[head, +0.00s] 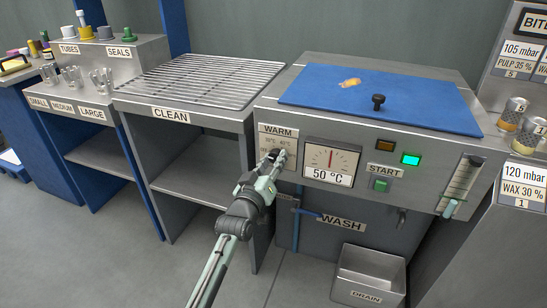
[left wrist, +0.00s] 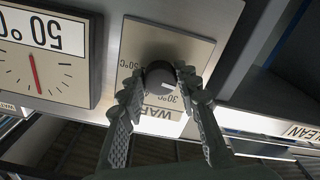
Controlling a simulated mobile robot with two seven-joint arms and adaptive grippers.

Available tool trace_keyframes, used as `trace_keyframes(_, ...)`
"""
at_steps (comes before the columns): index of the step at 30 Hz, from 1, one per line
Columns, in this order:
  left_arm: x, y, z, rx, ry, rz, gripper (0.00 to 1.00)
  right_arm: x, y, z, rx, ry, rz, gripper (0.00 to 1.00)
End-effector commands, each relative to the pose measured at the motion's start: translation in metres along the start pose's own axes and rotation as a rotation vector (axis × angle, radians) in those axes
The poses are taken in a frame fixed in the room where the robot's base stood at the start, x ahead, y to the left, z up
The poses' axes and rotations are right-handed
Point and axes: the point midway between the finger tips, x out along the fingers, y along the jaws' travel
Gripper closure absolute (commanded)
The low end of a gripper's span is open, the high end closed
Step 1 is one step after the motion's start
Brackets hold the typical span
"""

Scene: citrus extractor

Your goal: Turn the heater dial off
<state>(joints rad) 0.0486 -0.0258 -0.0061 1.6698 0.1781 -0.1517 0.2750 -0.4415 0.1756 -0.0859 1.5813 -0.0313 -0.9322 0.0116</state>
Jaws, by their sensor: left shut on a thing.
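The heater dial (left wrist: 160,73) is a dark round knob on a beige WARM plate (head: 277,131) at the front left of the wash unit. My left gripper (head: 275,158) reaches the plate and covers the dial in the head view. In the left wrist view, which is upside down, the fingers (left wrist: 158,82) are closed on both sides of the dial. A small pale mark shows on the knob, but I cannot tell which setting it points to. The gauge (head: 331,160) beside it reads 50 °C, its red needle near upright. My right gripper is not in view.
A blue lid (head: 380,97) tops the unit. A blue-handled WASH valve (head: 310,214) and a DRAIN bin (head: 369,274) are below. The CLEAN rack (head: 190,80) stands left.

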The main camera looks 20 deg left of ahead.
Motion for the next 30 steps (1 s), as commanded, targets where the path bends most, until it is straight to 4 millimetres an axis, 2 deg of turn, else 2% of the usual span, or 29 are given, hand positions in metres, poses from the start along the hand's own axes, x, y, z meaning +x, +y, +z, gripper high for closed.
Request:
trace_keyframes(9, 0.0002, 0.0001, -0.0012, -0.110, 0.003, 0.000, 0.97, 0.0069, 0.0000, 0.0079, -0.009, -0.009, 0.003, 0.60)
trace_keyframes(24, 0.0004, 0.0003, -0.0014, -0.129, 0.003, 0.001, 0.97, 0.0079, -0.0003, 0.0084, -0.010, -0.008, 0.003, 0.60)
trace_keyframes(25, 0.0004, 0.0003, -0.0014, -0.129, 0.003, 0.001, 0.67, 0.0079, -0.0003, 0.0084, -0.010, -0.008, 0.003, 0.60)
trace_keyframes(30, 0.0003, 0.0003, -0.0010, -0.128, 0.002, 0.001, 0.47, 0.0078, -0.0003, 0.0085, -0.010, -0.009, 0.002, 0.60)
